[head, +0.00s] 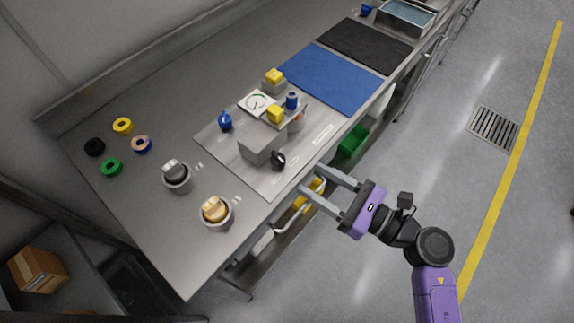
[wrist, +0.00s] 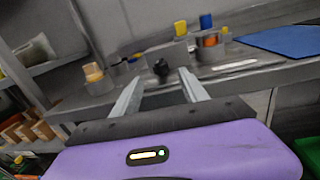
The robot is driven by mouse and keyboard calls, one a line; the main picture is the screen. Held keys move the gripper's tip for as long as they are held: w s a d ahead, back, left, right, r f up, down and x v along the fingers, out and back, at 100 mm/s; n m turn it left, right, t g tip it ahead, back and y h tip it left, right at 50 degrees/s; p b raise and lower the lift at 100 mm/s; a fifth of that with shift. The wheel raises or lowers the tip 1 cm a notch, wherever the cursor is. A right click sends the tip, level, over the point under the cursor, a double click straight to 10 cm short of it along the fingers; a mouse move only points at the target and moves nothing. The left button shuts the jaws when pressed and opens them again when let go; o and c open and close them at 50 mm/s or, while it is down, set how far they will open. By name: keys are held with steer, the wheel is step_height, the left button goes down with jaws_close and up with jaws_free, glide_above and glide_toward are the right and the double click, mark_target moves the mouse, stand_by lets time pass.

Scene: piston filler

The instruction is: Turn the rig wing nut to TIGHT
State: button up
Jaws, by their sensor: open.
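The rig stands on a light grey plate (head: 222,142) on the steel bench. It has a grey block (head: 262,145), a white dial (head: 257,103) with a green arc, and yellow pieces on top. A black knob-like part (head: 278,160) on the block's near face looks like the wing nut; its exact angle is too small to tell. In the wrist view this black part (wrist: 161,67) shows between and beyond my fingertips. My gripper (head: 312,179) is open and empty, off the bench's front edge, apart from the rig. Any TIGHT mark is unreadable.
Two round holders (head: 176,180) (head: 216,214) with grey and tan tops stand left of the plate. Several coloured rings (head: 112,167) lie farther left. A blue part (head: 225,121) stands on the plate. A blue mat (head: 330,78) lies beyond. The floor at right is clear.

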mark_target(284, 164)
steer(key=shift+n, duration=0.4)
steer(key=shift+f+p+x, duration=0.15)
steer(key=shift+p+x, duration=0.15)
steer(key=shift+x, duration=1.9)
steer(key=shift+f+p+x, duration=0.15)
steer(key=shift+p+x, duration=0.15)
steer(key=shift+x, duration=1.9)
jaws_close()
